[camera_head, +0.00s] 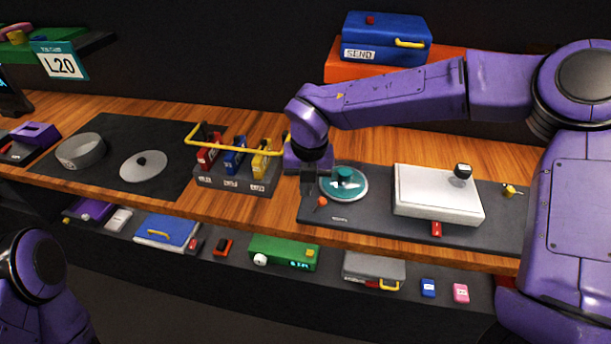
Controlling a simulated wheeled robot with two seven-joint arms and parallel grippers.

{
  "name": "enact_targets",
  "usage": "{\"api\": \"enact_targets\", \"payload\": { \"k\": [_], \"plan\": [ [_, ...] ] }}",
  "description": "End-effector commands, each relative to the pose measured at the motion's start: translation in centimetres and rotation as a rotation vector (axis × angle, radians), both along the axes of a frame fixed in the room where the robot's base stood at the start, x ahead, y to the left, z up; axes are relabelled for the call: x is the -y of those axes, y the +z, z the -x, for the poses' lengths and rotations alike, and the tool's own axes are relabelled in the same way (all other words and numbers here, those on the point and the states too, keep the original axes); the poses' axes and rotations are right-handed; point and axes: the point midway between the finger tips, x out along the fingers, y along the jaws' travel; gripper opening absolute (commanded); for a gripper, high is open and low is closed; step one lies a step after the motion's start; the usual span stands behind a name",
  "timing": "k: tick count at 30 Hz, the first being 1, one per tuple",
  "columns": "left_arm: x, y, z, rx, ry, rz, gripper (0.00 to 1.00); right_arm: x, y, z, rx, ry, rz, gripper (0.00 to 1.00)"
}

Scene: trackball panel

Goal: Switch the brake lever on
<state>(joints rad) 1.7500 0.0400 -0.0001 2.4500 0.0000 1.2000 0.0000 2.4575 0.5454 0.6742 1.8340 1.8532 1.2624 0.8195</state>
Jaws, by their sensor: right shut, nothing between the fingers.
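A grey lever box (222,183) stands on the counter at mid-picture. It carries a red lever (209,157), a blue lever (234,160) and a yellow lever (260,164), side by side. The labels on its front are too small to read surely, so I cannot tell which is the brake lever. A yellow bar (228,149) runs around the levers. My right gripper (308,190) points down just right of the box, shut and empty, beside the teal trackball (345,178). I cannot tell whether it touches anything. My left gripper is out of view; only that arm shows at lower left.
A dark panel (380,228) right of the box bears the trackball, an orange-tipped part (320,203) and a white box (437,195). A lower shelf holds several devices.

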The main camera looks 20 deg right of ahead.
Motion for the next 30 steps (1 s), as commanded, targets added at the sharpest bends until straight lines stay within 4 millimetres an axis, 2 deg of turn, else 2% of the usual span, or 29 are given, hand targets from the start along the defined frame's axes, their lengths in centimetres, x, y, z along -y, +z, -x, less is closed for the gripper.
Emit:
{"api": "enact_targets", "payload": {
  "k": [6, 9, 15, 18, 23, 30],
  "plan": [
    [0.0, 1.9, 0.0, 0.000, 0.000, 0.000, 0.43, -2.4, 2.6, -0.7, 0.000, -0.010, 0.001, 0.00],
    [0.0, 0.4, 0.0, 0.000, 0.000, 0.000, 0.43, -1.8, 4.3, -0.2, 0.006, -0.015, -0.001, 0.00],
    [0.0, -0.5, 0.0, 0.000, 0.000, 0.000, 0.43, -0.5, 8.7, 0.9, 0.005, -0.019, -0.001, 0.00],
    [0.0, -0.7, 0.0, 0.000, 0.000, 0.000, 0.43, -0.1, 10.2, 1.3, 0.002, -0.018, 0.000, 0.00],
    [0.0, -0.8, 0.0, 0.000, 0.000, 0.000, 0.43, 0.1, 11.4, 1.6, 0.001, -0.015, 0.001, 0.00],
    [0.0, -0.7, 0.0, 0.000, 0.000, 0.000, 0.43, 0.1, 11.6, 1.6, 0.000, -0.015, 0.001, 0.00]
  ]
}}
